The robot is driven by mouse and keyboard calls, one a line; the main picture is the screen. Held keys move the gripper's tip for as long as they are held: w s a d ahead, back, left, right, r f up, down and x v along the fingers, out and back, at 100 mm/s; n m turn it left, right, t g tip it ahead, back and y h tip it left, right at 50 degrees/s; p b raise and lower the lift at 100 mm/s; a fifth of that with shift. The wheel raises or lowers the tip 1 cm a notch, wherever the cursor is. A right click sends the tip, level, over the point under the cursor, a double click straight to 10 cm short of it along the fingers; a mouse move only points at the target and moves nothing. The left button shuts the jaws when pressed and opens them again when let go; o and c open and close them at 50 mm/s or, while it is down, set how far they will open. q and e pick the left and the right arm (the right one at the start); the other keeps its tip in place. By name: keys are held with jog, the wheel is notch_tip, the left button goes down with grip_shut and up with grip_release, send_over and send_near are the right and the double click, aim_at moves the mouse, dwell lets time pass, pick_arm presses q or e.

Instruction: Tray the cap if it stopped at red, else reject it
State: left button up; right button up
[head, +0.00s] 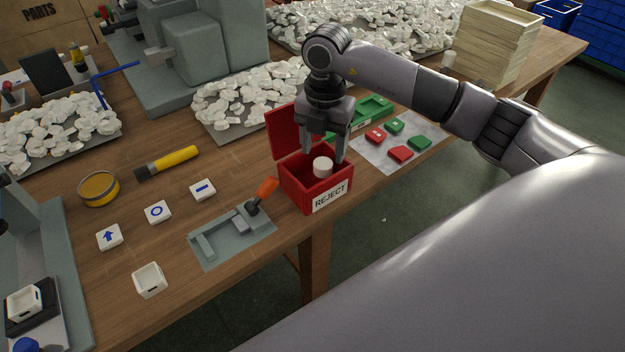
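My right gripper (324,154) points down over the open red REJECT box (302,193). Its two fingers are apart, with a small white round piece (322,167) low between them, inside the box opening. Gaps show beside the piece; I cannot tell whether it rests on the box floor. The box's red lid (283,133) stands up at the back. A green tray (374,108) lies behind and right of the box, partly hidden by the gripper. White caps with a blue arrow (109,237), ring (157,212) and dash (203,189) lie on the table. My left gripper is out of view.
A grey mat (372,155) holds red and green pieces. A grey clamp fixture (215,243) with an orange handle stands left of the box. A blank white cap (150,280) lies near the front edge. Trays of white parts (250,100) and a grey machine (195,50) stand behind.

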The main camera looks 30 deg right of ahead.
jog(key=shift+r, duration=0.1)
jog(key=shift+r, duration=0.4)
notch_tip(320, 180, up, 6)
dwell(0.6)
